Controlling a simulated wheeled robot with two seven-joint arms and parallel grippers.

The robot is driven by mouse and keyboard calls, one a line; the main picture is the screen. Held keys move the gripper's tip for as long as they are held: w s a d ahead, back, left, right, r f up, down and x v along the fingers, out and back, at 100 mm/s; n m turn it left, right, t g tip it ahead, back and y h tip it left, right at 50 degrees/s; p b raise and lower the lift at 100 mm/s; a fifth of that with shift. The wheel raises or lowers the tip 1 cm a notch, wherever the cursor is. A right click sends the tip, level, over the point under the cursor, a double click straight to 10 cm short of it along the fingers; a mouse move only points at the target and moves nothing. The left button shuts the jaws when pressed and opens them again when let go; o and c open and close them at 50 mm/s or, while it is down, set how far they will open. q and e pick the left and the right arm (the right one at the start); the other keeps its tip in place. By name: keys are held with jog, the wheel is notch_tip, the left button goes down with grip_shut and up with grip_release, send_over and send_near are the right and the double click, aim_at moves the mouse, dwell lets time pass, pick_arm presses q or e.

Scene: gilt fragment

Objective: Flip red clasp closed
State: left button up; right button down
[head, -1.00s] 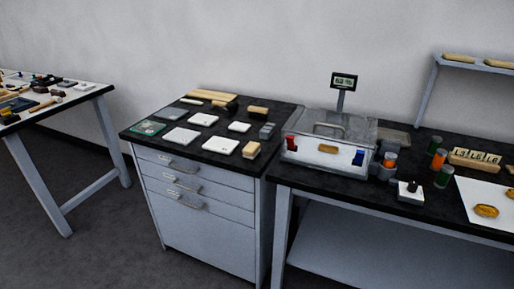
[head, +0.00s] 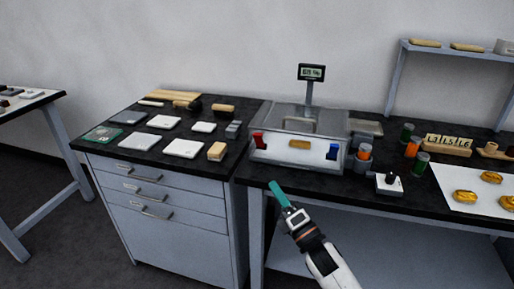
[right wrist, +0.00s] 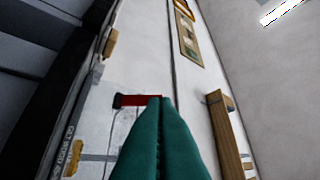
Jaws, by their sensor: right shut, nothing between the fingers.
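The red clasp (head: 259,140) is on the left part of the front of a clear-lidded box (head: 280,151) on the right bench. A blue clasp (head: 333,151) is on the right part of the same front, with a tan plate (head: 299,144) between them. My right gripper (head: 273,185) has teal fingers, shut and empty. In the head view it shows below the red clasp, over the bench's front edge. In the right wrist view the red clasp (right wrist: 137,100) shows just beyond the fingertips (right wrist: 160,100), partly hidden by them. I cannot tell how far it is flipped. My left gripper is out of view.
A small display on a post (head: 311,73) stands behind the box. Grey holders with an orange-topped jar (head: 364,151) and a white block with a black knob (head: 390,183) stand right of it. A drawer cabinet (head: 165,200) with several pads stands at left.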

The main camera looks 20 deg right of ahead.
aim_at(259, 139)
jog(key=w+r+p, duration=0.2)
jog(key=w+r, duration=0.4)
jog(key=w, duration=0.5)
jog(key=shift+w+a, duration=0.25)
jog(key=shift+a, duration=0.1)
jog(key=shift+r, duration=0.1)
jog(key=shift+r+p, duration=0.1)
jog(key=shift+p, duration=0.2)
jog(key=r+m+g+h+p, duration=0.1)
jog(key=p, duration=0.2)
jog(key=w+d+m+g+h+p, duration=0.1)
jog(key=m+p, duration=0.1)
jog(key=p, duration=0.2)
jog(key=w+r+m+g+h+p, duration=0.1)
jog(key=m+p, duration=0.1)
jog(key=p, duration=0.2)
jog(key=shift+w+d+r, duration=0.2)
jog(key=shift+d+r, duration=0.1)
